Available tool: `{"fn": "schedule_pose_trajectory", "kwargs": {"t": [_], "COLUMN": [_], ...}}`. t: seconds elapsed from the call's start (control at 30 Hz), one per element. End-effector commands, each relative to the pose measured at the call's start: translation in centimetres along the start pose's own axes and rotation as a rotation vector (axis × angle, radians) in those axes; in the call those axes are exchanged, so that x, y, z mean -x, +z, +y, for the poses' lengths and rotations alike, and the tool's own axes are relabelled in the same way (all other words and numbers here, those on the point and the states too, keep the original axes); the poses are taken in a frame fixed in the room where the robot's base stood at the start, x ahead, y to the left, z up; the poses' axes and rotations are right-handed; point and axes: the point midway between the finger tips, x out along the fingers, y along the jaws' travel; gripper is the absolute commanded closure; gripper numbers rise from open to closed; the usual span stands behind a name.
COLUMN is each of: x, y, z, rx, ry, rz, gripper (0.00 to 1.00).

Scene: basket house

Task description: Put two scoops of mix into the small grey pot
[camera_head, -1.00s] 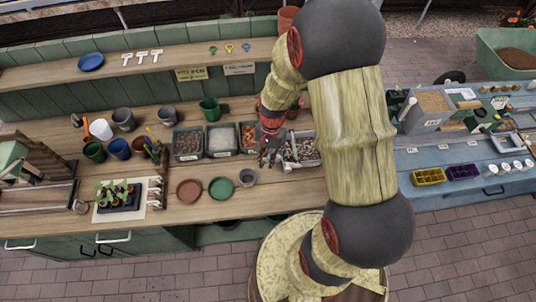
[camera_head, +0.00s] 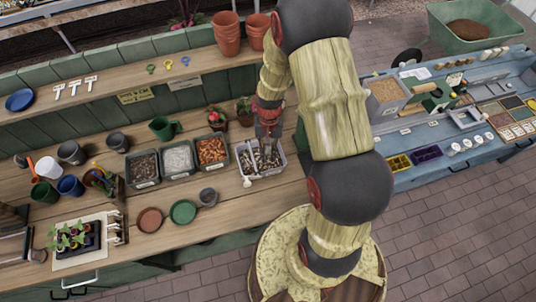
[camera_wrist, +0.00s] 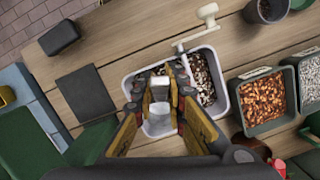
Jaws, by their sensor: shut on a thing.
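The small grey pot (camera_head: 208,196) stands on the wooden bench beside the green saucer; part of it shows in the wrist view (camera_wrist: 264,11). The pale tub of mottled brown and white mix (camera_head: 281,168) stands to its right. In the wrist view the mix (camera_wrist: 203,80) lies mostly on the tub's right side. My gripper (camera_wrist: 160,92) is over the tub, its fingers closed around a pale thing that looks like a scoop (camera_wrist: 159,112). Its lower end and any load are unclear. A white bar with a round end (camera_wrist: 207,12) lies across the tub's rim.
Trays of dark soil (camera_head: 143,168), white grit (camera_head: 178,160) and orange-brown chips (camera_head: 211,152) stand left of the tub. Red (camera_head: 149,220) and green (camera_head: 183,212) saucers lie in front. A potted plant (camera_head: 217,119) stands behind. Bare bench lies in front of the tub.

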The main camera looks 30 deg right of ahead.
Motion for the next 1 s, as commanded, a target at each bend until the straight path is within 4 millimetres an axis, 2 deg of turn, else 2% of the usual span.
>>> {"fn": "schedule_pose_trajectory", "kwargs": {"t": [0.17,0.6,1.0], "x": [-1.8,-6.2,-7.3], "y": [-1.0,-1.8,-2.1], "z": [0.0,0.1,0.1], "rx": [-0.002,-0.002,-0.002], "ry": [-0.002,-0.002,-0.002], "rz": [-0.095,-0.088,-0.087], "gripper": [1.0,1.0,1.0]}}
